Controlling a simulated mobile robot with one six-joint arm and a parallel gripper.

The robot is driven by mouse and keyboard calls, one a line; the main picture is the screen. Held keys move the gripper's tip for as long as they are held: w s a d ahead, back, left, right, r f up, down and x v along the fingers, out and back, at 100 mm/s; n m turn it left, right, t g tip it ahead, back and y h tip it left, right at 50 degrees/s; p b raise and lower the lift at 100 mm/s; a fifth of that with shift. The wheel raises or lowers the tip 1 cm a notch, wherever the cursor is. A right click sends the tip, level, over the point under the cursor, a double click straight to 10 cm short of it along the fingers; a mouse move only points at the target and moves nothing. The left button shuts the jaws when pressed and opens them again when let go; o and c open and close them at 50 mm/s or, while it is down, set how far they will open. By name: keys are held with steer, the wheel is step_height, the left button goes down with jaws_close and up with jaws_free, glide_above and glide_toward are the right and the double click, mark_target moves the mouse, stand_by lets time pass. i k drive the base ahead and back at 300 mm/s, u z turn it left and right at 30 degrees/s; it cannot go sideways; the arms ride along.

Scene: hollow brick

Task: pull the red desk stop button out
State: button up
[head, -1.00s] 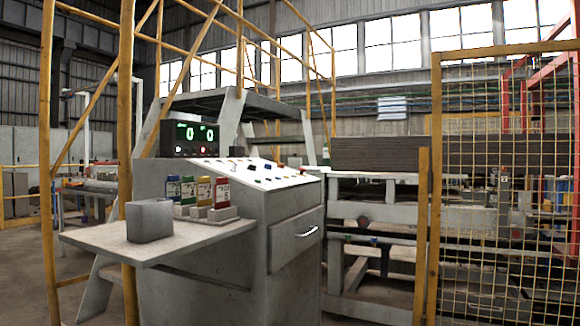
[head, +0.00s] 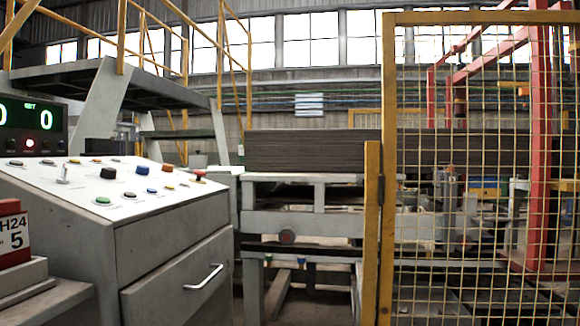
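The control desk (head: 165,240) stands at the left of the head view, with a sloped white panel (head: 60,187) on top. A small red button (head: 199,173) on a dark base sits at the panel's right end; it looks like the desk stop button. Whether it is pressed in or out is too small to tell. An orange-red button (head: 168,168) sits just left of it. My gripper is not in view.
Black, blue, green and other buttons cover the panel. A drawer with a white handle (head: 204,277) is below. A yellow mesh gate (head: 386,230) stands to the right, with stacked dark sheets (head: 310,151) behind. A red label block (head: 12,235) is at lower left.

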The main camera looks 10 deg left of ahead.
mark_target(199, 173)
steer(key=i, duration=1.45)
steer(key=u, duration=0.6)
steer(key=k, duration=0.8)
steer(key=u, duration=0.2)
steer(key=i, duration=0.9)
steer(key=z, duration=0.1)
